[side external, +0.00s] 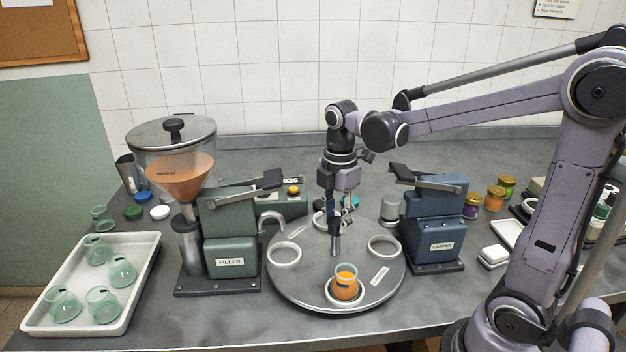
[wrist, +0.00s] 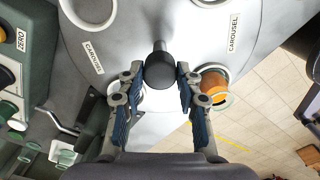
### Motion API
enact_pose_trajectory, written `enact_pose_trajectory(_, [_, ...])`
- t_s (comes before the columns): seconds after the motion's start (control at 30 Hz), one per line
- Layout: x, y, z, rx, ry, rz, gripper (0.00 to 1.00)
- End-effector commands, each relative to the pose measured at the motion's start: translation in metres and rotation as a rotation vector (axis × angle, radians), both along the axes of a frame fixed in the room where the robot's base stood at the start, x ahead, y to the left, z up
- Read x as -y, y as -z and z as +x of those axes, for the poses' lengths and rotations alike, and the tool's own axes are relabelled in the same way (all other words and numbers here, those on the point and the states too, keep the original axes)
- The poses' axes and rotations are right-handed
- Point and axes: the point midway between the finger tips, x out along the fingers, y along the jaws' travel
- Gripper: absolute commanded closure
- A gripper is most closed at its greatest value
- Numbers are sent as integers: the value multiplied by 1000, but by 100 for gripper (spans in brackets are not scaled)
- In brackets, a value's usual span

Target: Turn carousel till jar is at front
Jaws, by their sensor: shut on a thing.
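The round grey carousel (side external: 300,262) stands on the bench between the filler and the capper. It carries white ring seats and small label plates. One glass jar with orange filling (side external: 345,284) sits upright in the ring at the carousel's front edge; in the wrist view the jar (wrist: 213,86) is right of my fingers. My gripper (side external: 338,205) is over the carousel, pointing down. In the wrist view its blue-padded fingers (wrist: 160,75) are on both sides of the black-topped carousel handle (wrist: 160,70), shut on it. The handle's grey post (side external: 335,243) shows below.
The green filler (side external: 231,235) with its orange-filled hopper stands left, the blue capper (side external: 437,222) right. A white tray (side external: 136,262) with several empty jars is at far left. Several filled jars stand behind the capper. Front bench edge is close to the carousel.

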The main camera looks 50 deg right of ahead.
Motion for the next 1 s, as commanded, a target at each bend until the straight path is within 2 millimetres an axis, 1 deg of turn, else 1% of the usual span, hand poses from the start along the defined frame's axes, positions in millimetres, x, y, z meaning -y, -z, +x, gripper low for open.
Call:
enact_pose_trajectory(0.23, [0, 0, 0, 0, 0, 1, 100])
enact_pose_trajectory(0.27, [0, 0, 0, 0, 0, 1, 63])
enact_pose_trajectory(0.3, [0, 0, 0, 0, 0, 1, 51])
enact_pose_trajectory(0.33, [0, 0, 0, 0, 0, 1, 42])
enact_pose_trajectory(0.63, [0, 0, 0, 0, 0, 0, 42])
enact_pose_trajectory(0.73, [0, -3, 0, 0, 0, 0, 42])
enact_pose_trajectory(0.87, [0, -14, 0, 0, 0, 0, 42])
enact_pose_trajectory(1.0, [0, -34, 0, 0, 0, 0, 42])
